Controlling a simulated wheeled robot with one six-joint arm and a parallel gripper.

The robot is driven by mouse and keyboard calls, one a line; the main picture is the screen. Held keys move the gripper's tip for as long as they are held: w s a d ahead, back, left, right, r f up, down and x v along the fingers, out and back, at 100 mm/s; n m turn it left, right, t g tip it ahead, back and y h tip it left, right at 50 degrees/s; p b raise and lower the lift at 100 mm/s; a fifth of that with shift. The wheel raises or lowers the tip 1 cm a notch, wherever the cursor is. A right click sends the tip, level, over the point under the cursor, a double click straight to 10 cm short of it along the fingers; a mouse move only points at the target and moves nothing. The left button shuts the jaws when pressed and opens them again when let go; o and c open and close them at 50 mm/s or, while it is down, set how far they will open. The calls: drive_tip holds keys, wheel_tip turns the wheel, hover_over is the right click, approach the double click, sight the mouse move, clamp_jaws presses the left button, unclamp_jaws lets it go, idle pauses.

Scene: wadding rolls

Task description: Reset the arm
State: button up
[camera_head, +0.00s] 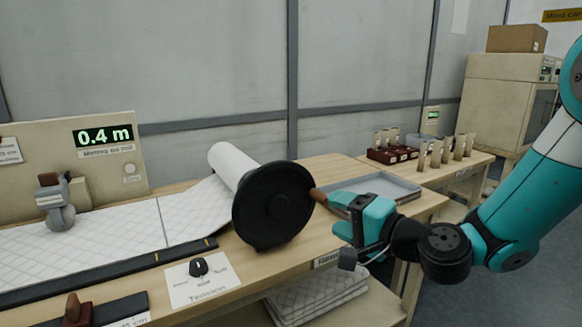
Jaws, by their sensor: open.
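My gripper (326,197) is at the right of the wadding roll, at the end of my teal and white arm. Its jaws are open and point left, close to the brown handle tip beside the roll's black end disc (274,205). I cannot tell whether the jaws touch the handle. The white wadding roll (233,165) lies on the wooden bench behind the disc. Its quilted sheet (110,235) runs flat to the left across the bench.
A grey tray (398,187) sits behind my gripper. A tension dial (198,268) lies in front of the roll. A display reading 0.4 m (103,136) stands at the left. Folded wadding (318,294) lies on the lower shelf. A side bench holds wooden pegs (447,152).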

drive_tip(key=s+a+r+n+g+p, duration=0.25)
drive_tip(key=s+r+n+g, duration=0.35)
drive_tip(key=s, duration=0.3)
drive_tip(key=s+d+n+g+h+p, duration=0.1)
drive_tip(key=s+d+n+g+h, duration=0.2)
drive_tip(key=s, duration=0.6)
drive_tip(key=s+d+r+n+g+h+p, duration=0.1)
drive_tip(key=s+d+n+g+h+p, duration=0.1)
drive_tip(key=s+d, duration=0.6)
drive_tip(key=s+n+g+h, duration=0.1)
drive_tip(key=n+h, duration=0.1)
drive_tip(key=h, duration=0.1)
drive_tip(key=shift+d+r+n+p, duration=0.15)
drive_tip(key=shift+r+n+p, duration=0.05)
drive_tip(key=shift+n+p, duration=0.1)
drive_tip(key=shift+c, duration=0.4)
